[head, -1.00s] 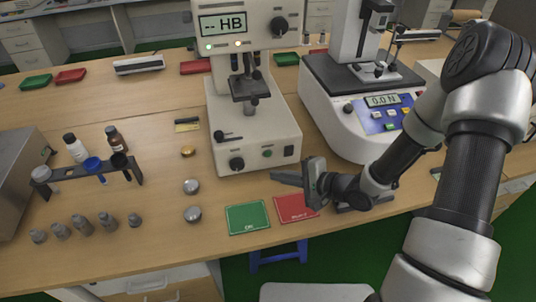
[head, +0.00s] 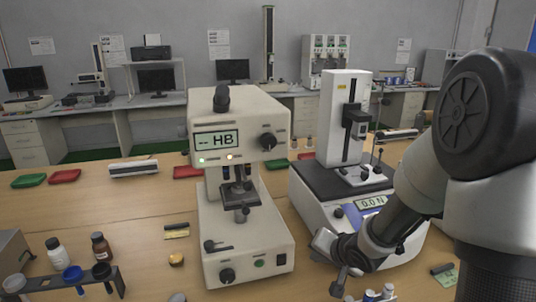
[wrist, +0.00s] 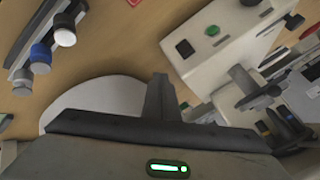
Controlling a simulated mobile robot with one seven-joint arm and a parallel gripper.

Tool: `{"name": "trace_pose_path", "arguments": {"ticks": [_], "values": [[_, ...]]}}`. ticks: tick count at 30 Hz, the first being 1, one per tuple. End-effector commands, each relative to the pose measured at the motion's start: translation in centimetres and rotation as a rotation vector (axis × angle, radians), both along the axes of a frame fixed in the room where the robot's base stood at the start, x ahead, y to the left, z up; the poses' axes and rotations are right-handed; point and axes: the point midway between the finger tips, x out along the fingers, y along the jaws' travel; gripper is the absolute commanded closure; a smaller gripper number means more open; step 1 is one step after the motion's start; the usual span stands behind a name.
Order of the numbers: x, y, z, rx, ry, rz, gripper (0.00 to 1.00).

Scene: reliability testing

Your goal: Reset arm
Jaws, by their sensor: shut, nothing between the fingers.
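My arm comes in from the right in the head view. My gripper (head: 338,287) is in front of the force tester, to the right of the hardness tester, and holds nothing. In the wrist view, my gripper's fingers (wrist: 160,92) are together as one narrow dark shape, with nothing between them. The bench surface shows beyond them.
The hardness tester (head: 240,235), its display reading "-- HB", stands close left of my gripper. The force tester (head: 335,205) is behind my forearm. Red (head: 64,176) and green trays (head: 28,181) lie farther back.

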Motion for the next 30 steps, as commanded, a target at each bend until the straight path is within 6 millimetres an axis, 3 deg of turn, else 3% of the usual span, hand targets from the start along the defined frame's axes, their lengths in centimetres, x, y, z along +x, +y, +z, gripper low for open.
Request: {"name": "trace_pose_path", "arguments": {"ticks": [1, 3, 6, 10, 15, 24, 26, 30], "values": [[-0.3, -1.4, 2.8, -0.11, -0.023, 0.0, 1.0], [-1.5, -3.2, 5.9, -0.242, -0.023, -0.005, 1.0], [-4.3, -5.1, 10.2, -0.391, -0.002, -0.005, 1.0], [-9.3, -5.9, 14.6, -0.506, 0.051, 0.024, 1.0], [-15.5, -4.9, 17.5, -0.546, 0.113, 0.111, 1.0], [-23.5, -1.4, 19.5, -0.508, 0.15, 0.315, 1.0], [-25.0, -0.6, 19.7, -0.496, 0.148, 0.363, 1.0], [-25.0, -0.6, 23.4, -0.496, 0.157, 0.369, 1.0]]}}
